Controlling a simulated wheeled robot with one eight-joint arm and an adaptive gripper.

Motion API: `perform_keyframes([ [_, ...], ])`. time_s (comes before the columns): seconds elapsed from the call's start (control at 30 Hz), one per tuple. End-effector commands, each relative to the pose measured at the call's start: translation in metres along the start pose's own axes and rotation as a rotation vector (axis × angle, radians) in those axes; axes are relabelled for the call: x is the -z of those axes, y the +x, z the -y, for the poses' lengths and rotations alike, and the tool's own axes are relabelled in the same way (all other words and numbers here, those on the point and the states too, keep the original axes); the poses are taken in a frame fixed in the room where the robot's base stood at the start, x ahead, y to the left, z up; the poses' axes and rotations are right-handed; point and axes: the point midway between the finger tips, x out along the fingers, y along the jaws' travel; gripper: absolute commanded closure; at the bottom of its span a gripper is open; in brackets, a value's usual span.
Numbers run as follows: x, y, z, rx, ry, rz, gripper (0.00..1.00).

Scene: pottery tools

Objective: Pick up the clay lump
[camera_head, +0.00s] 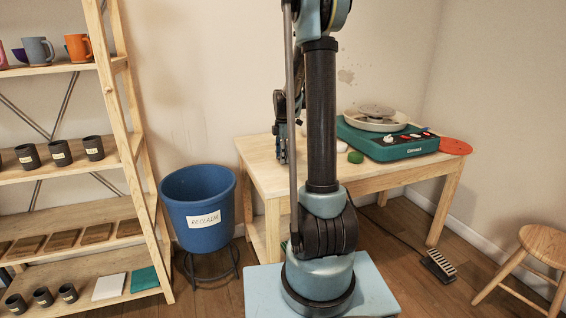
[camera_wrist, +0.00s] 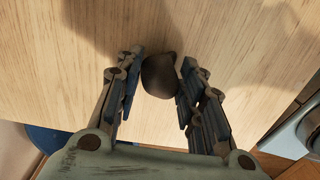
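The clay lump (camera_wrist: 159,76) shows in the wrist view as a dark brown, rounded piece with a small point at its upper right, over the pale wooden tabletop. My gripper (camera_wrist: 162,70) has its two fingers apart, one on each side of the lump near the fingertips. The gaps are narrow, and I cannot tell whether either finger touches it. In the head view my gripper (camera_head: 283,158) points down at the table's left part, partly behind my arm. The lump cannot be made out there.
A blue reclaim bucket (camera_head: 200,208) stands left of the table, beside a shelf (camera_head: 70,210) of mugs and cups. A stool (camera_head: 540,240) is at right.

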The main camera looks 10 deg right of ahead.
Motion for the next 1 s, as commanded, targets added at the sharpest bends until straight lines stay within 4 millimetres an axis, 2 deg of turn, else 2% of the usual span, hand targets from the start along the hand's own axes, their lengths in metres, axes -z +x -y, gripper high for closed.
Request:
perform_keyframes([
  [0.37,0.000,-0.004,0.000,0.000,0.000,0.000,0.88],
  [0.47,0.000,-0.015,0.000,0.000,0.000,0.000,0.88],
  [0.8,0.000,-0.072,0.000,0.000,0.000,0.000,0.88],
  [1.0,0.000,-0.094,0.000,0.000,0.000,0.000,0.88],
])
